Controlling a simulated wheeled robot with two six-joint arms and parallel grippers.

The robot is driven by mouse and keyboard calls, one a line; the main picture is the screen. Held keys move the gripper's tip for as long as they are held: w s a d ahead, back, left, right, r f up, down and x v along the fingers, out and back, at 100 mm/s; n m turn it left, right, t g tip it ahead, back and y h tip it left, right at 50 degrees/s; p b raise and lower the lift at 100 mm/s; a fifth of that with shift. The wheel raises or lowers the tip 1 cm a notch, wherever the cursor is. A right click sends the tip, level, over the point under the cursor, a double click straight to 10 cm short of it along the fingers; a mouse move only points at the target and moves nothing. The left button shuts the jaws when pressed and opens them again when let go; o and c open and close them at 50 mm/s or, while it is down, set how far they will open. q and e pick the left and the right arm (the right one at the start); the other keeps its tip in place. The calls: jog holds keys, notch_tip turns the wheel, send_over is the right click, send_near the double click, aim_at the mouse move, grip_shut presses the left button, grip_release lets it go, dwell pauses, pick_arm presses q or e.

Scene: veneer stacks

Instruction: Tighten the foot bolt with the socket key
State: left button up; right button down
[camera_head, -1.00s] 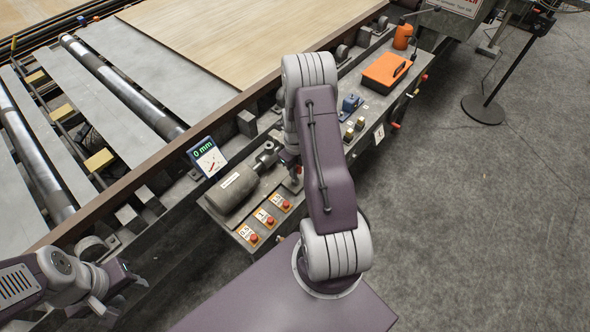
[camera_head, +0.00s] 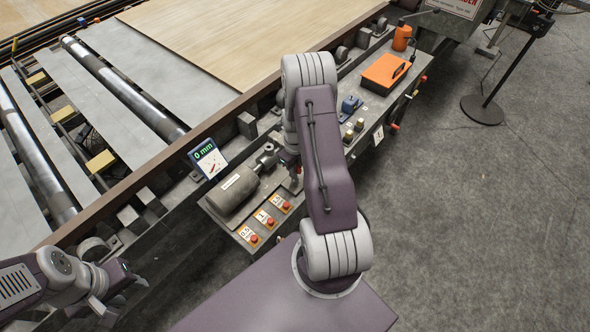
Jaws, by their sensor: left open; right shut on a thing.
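My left gripper (camera_head: 122,298) is open and empty at the lower left, in front of the machine's edge. My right arm reaches up and over the machine's side shelf, and its wrist points down beside a grey motor-like cylinder (camera_head: 232,190). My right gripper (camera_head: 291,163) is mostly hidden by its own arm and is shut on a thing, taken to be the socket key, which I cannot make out. The foot bolt cannot be made out either. A small display (camera_head: 208,157) reads 0 mm.
Several red buttons (camera_head: 268,219) with labels sit at the shelf's near end. An orange case (camera_head: 385,71), a blue device (camera_head: 351,104) and an orange bottle (camera_head: 402,38) stand further along. Wood veneer (camera_head: 240,35) lies on the machine. The floor at right is clear up to a round-based stand (camera_head: 482,109).

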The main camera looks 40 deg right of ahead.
jog(key=shift+r+p, duration=0.4)
jog(key=shift+p, duration=0.05)
jog(key=shift+r, duration=0.1)
dwell(0.4)
jog(key=shift+r, duration=0.1)
jog(key=shift+r+p, duration=0.2)
jog(key=shift+p, duration=0.2)
notch_tip(320, 180, up, 5)
jog(key=p, duration=0.4)
dwell(0.3)
